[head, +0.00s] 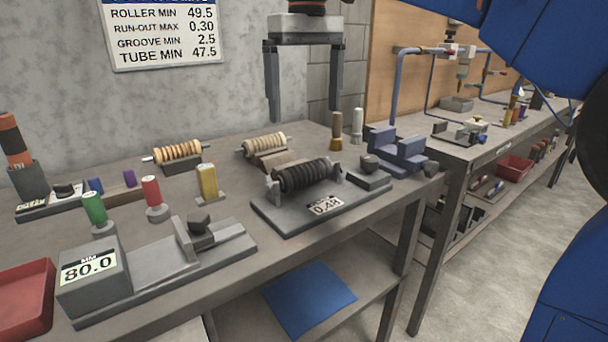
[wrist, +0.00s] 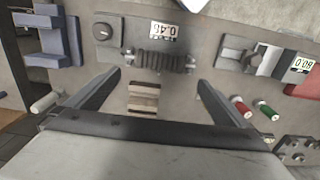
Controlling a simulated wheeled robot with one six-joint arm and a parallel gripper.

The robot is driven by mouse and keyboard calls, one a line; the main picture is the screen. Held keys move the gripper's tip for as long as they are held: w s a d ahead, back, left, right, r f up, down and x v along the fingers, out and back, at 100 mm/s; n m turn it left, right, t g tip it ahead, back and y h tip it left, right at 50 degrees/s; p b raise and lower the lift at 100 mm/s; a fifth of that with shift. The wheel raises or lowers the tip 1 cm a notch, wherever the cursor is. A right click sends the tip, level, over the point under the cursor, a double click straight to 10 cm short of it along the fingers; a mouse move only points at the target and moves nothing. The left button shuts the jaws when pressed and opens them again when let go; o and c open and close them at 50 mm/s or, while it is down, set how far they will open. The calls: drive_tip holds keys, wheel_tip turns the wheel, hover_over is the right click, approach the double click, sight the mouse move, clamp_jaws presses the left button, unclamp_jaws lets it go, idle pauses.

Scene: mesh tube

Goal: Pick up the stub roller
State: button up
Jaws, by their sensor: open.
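Three ribbed rollers are in the head view, and I cannot tell which is the stub roller. A dark roller (head: 304,175) lies across the supports of a grey gauge fixture (head: 283,224) reading 0.48; the dark roller also shows in the wrist view (wrist: 158,62). A pale tan roller (head: 263,144) lies behind a brown block (head: 277,160). An orange-tan roller (head: 178,152) with thin end shafts lies farther left. My gripper (head: 303,108) is open and empty, raised above the bench near the pale roller. In the wrist view its fingers (wrist: 158,76) point toward the dark roller.
A caliper-like gauge (head: 90,275) reading 80.0 stands at front left, beside a red tray (head: 22,298). A blue-grey block fixture (head: 398,150) and two upright pins (head: 337,132) are at right.

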hover_over(305, 164)
wheel_tip(305, 164, down, 6)
drive_tip(key=shift+s+d+f, duration=0.15)
drive_tip(key=shift+f, duration=0.1)
drive_tip(key=shift+a+f, duration=0.2)
drive_tip(key=shift+f, duration=2.4)
drive_tip(key=c, duration=1)
